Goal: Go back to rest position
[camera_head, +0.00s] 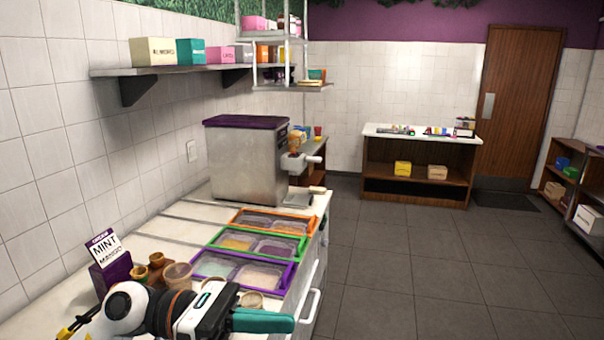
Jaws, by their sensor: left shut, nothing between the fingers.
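My left arm comes in from the bottom left, and my left gripper (284,322) is at the near end of the counter (130,235). Its teal fingers point right and are shut, with nothing seen between them. It is in front of the topping trays, and no contact with them can be seen. My right gripper is out of view. The trays have a purple rim (240,285), a green rim (300,242) and an orange rim (312,224). They hold clear tubs of toppings.
A steel machine with a purple top (240,160) stands at the counter's far end. A shelf with boxes (160,72) hangs on the left wall. The floor (420,270) to the right is clear.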

